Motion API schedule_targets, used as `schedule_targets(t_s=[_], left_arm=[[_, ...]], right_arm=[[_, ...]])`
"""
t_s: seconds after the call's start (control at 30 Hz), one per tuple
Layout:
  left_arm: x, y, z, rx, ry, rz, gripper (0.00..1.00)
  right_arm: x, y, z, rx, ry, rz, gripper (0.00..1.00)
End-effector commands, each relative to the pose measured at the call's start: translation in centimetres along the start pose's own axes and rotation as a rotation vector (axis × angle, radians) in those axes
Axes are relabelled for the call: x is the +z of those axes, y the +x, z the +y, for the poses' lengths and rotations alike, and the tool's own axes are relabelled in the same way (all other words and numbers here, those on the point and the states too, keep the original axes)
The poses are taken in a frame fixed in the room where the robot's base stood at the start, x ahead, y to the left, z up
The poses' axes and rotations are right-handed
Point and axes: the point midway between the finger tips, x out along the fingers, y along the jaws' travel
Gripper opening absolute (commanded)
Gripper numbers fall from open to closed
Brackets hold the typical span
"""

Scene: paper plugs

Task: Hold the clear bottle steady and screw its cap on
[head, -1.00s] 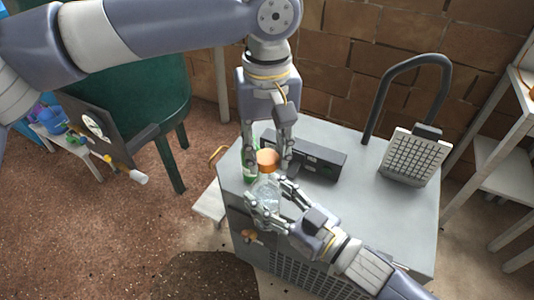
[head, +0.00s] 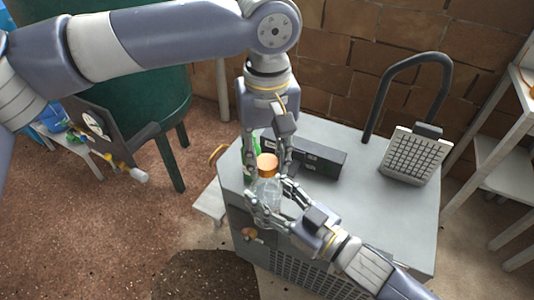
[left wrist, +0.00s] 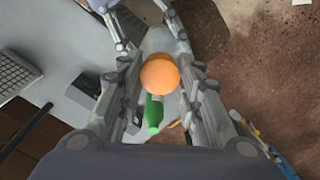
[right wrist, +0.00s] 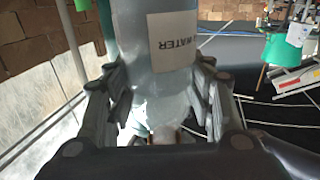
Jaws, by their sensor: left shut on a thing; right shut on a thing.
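The clear bottle (head: 266,190) stands upright near the front left edge of the grey box top. My right gripper (head: 270,208) is shut around its body from the front right. In the right wrist view the bottle (right wrist: 150,85) fills the space between the fingers, with a "WATER" label (right wrist: 173,42). The orange cap (head: 268,164) is at the top of the bottle. My left gripper (head: 268,172) points down from above and is shut on the cap, which also shows between its fingers in the left wrist view (left wrist: 160,75). I cannot tell how tightly cap and neck meet.
A green bottle (left wrist: 153,112) stands close behind the clear one. A dark box (head: 316,158) lies behind it on the grey top (head: 375,205). A grey grille panel (head: 415,155) and black hoop handle are at the right.

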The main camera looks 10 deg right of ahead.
Motion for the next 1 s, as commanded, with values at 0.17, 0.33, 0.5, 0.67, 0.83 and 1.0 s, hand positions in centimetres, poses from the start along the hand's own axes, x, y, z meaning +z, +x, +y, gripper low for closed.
schedule_targets(t_s=[0.17,0.33,0.5,0.67,0.83,1.0], left_arm=[[0.0,0.3,0.0,0.000,0.000,0.000,0.26],[0.0,0.6,0.0,0.000,0.000,-0.001,0.26],[0.0,1.0,0.0,0.000,0.000,-0.002,0.26],[0.0,1.1,0.0,0.000,0.003,0.000,0.26],[0.1,1.2,0.0,0.001,0.127,-0.003,0.26],[0.1,1.2,0.1,0.003,0.407,-0.002,0.26]], right_arm=[[0.0,0.0,0.0,0.000,0.000,0.001,0.06],[0.0,0.0,0.0,0.000,0.000,0.001,0.06],[0.0,0.0,0.0,0.000,0.000,0.001,0.06],[0.0,0.0,0.0,0.000,0.000,0.001,0.00],[0.0,0.0,0.0,0.000,0.000,0.000,0.00],[0.0,0.0,0.0,0.000,0.000,0.000,0.00]])
